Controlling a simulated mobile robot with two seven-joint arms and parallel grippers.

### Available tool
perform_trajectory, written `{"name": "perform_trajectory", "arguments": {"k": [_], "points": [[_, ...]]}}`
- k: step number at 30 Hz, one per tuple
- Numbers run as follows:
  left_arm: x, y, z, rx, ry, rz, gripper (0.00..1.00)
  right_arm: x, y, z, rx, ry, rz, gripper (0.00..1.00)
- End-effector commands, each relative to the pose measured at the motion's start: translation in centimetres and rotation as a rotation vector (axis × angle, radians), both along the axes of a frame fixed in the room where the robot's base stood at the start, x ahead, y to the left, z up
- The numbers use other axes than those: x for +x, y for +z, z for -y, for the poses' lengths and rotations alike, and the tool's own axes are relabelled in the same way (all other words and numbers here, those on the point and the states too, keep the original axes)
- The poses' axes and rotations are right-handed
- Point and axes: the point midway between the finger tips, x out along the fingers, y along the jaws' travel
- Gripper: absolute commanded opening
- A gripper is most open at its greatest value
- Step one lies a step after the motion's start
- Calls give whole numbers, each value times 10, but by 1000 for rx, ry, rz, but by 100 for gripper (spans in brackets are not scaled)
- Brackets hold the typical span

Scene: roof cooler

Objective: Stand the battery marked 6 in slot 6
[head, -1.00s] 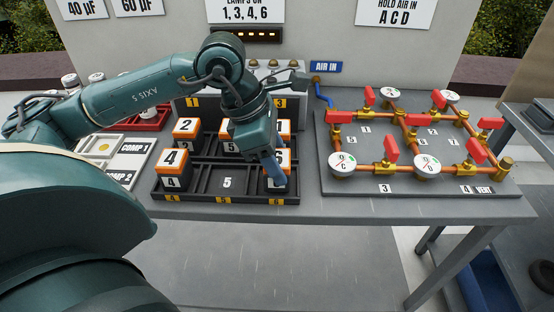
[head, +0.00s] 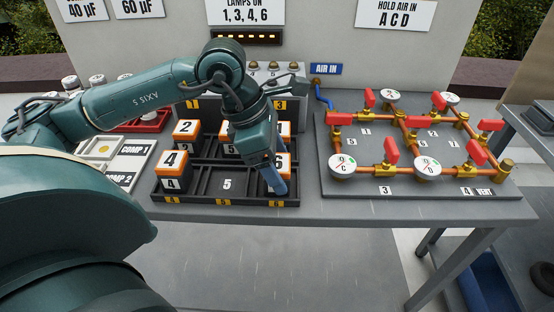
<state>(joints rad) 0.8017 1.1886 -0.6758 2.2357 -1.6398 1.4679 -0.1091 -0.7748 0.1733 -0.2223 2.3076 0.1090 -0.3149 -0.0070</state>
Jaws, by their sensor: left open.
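The battery marked 6 (head: 284,161), black with an orange and white top, is upright at the front right compartment of the black battery tray (head: 225,202). My left gripper (head: 274,178) is open, with a blue finger in front of this battery. The finger and wrist hide part of the battery, so I cannot tell if it is fully seated or touched. The battery marked 4 (head: 174,163) stands front left, and the battery marked 2 (head: 186,133) stands behind it. Slot 5 (head: 227,184) is empty. My right gripper is not in view.
A grey board (head: 360,182) with copper pipes, red valves and gauges stands right of the tray. White compartment panels (head: 121,165) lie to the left. A lamp strip (head: 246,37) is on the back wall. The table's front strip is clear.

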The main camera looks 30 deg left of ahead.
Motion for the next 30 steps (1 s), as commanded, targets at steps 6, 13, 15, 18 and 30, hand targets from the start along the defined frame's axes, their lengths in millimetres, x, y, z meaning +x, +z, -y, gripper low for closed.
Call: {"name": "perform_trajectory", "arguments": {"k": [6, 13, 15, 18, 30], "points": [[-6, 36, -13, 2, 3, 5, 72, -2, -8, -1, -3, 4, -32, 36], [-17, 82, -29, 0, 2, 4, 72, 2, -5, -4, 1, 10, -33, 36], [-19, 93, -32, 1, 1, 4, 72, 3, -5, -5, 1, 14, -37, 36], [-22, 104, -36, 1, 1, 2, 72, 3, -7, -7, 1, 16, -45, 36], [-24, 112, -39, 0, 0, 0, 72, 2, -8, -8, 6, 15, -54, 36]]}}
